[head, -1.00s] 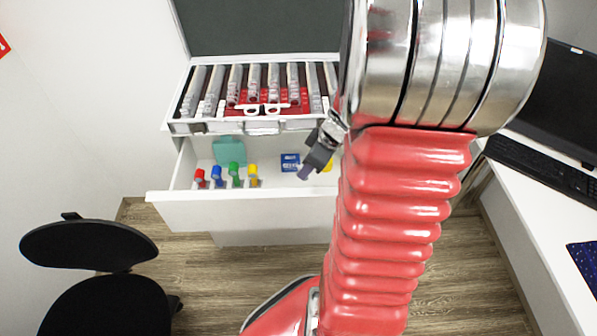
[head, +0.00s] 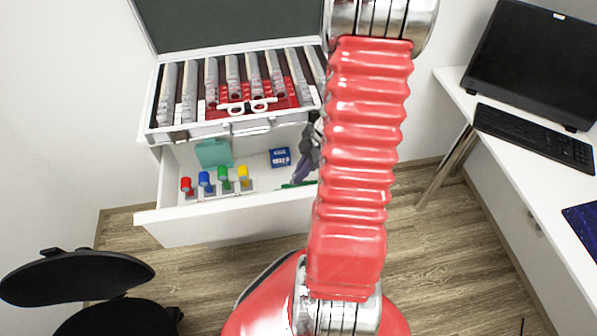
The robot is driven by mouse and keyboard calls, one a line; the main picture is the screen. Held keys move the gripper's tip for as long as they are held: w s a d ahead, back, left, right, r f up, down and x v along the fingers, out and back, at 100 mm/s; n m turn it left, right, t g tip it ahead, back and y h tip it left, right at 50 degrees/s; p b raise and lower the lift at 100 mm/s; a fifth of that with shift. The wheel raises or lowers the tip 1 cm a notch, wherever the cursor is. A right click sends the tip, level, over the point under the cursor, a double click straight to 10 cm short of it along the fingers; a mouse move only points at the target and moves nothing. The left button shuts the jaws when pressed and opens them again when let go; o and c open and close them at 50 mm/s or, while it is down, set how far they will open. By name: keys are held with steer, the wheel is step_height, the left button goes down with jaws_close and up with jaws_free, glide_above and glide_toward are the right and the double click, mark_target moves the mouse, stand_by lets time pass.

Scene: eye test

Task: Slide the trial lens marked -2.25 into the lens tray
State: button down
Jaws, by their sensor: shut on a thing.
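The open lens case (head: 150,128) holds several slanted rows of trial lenses, with a red lining between some of them. No marking can be read, so I cannot tell which lens is -2.25. A white trial frame (head: 236,108) lies across the front of the rows. My gripper (head: 297,180) is over the right part of the open drawer, below the case, partly hidden behind my red arm. Its fingers point down and are shut on a thin green thing (head: 298,185), mostly hidden. I cannot tell what it is.
The white drawer (head: 225,222) holds red, blue, green and yellow-topped items (head: 223,175), a teal piece (head: 213,153) and a blue box (head: 280,157). A black chair (head: 75,278) stands front left. A desk with a keyboard (head: 535,138) and monitor (head: 530,65) is at right. My arm hides the drawer's right end.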

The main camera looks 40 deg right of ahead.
steer(key=shift+d+f, duration=0.1)
steer(key=shift+f, duration=2.4)
steer(key=shift+s+f, duration=0.15)
steer(key=shift+f, duration=1.3)
steer(key=c, duration=1.8)
jaws_free()
steer(key=shift+c, duration=0.2)
steer(key=shift+r, duration=0.1)
steer(key=v, duration=1.3)
steer(key=shift+d+r, duration=0.2)
steer(key=shift+s, duration=0.1)
